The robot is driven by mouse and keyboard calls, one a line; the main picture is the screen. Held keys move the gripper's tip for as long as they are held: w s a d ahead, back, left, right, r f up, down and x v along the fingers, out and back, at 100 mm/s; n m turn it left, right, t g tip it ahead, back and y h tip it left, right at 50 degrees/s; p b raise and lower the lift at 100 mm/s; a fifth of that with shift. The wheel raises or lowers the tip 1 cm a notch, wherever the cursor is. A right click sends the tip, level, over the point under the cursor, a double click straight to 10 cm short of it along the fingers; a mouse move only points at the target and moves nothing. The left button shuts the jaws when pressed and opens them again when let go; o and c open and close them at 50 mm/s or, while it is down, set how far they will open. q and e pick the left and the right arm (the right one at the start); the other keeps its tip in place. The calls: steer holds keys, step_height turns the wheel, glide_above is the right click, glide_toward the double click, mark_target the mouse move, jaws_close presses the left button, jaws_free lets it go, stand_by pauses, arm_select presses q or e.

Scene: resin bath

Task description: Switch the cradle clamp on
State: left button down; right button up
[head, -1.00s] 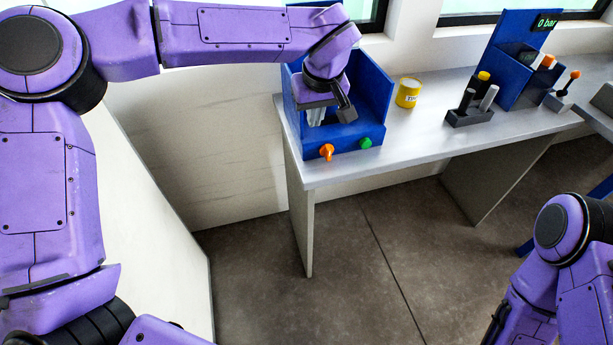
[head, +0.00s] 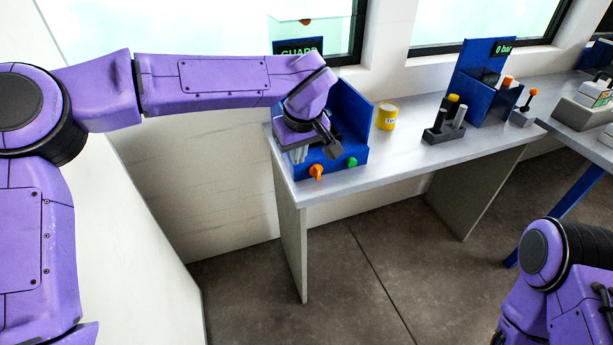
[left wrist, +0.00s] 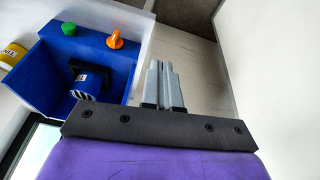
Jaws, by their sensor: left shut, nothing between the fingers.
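A blue open box (head: 349,117) stands at the left end of the bench, with an orange knob (head: 316,172) and a green button (head: 351,161) on its front. In the left wrist view the orange knob (left wrist: 116,40) shows a handle-like shape, beside the green button (left wrist: 69,30). Inside the box is a dark cylinder with a label (left wrist: 88,82) by a black bracket. My left gripper (head: 298,155) is shut and empty at the box's left side, fingers pointing down; its fingers (left wrist: 162,85) are apart from the knob. My right arm shows at lower right, its gripper hidden.
A yellow tin (head: 386,117) stands on the bench (head: 400,153) right of the box. Further right are a dark holder with upright tools (head: 442,130) and a blue stand with a "0 bar" display (head: 503,48). A pale wall is left of the bench.

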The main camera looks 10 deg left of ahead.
arm_select(q)
steer(key=w+a+f+n+t+y, duration=0.1)
steer(key=a+f+n+t+y, duration=0.3)
steer(key=f, duration=0.6)
steer(key=s+a+f+t+h+b, duration=0.1)
steer(key=s+f, duration=0.4)
steer(key=f, duration=0.4)
steer(key=s+a+f+h+b, duration=0.15)
steer(key=s+f, duration=0.25)
steer(key=f, duration=0.4)
steer(key=s+a+f+m+g, duration=0.1)
steer(key=s+a+f, duration=0.2)
steer(key=s, duration=0.6)
steer(key=s+a+f+m+g, duration=0.2)
steer(key=s+f, duration=0.4)
steer(key=s, duration=0.3)
steer(key=s+a+f+m+g, duration=0.1)
steer(key=s+a+f, duration=0.3)
steer(key=s, duration=0.5)
steer(key=shift+f+m+g+b, duration=0.4)
steer(key=shift+f+m+b, duration=0.05)
steer(key=shift+f+m, duration=0.3)
steer(key=shift+w+d, duration=0.1)
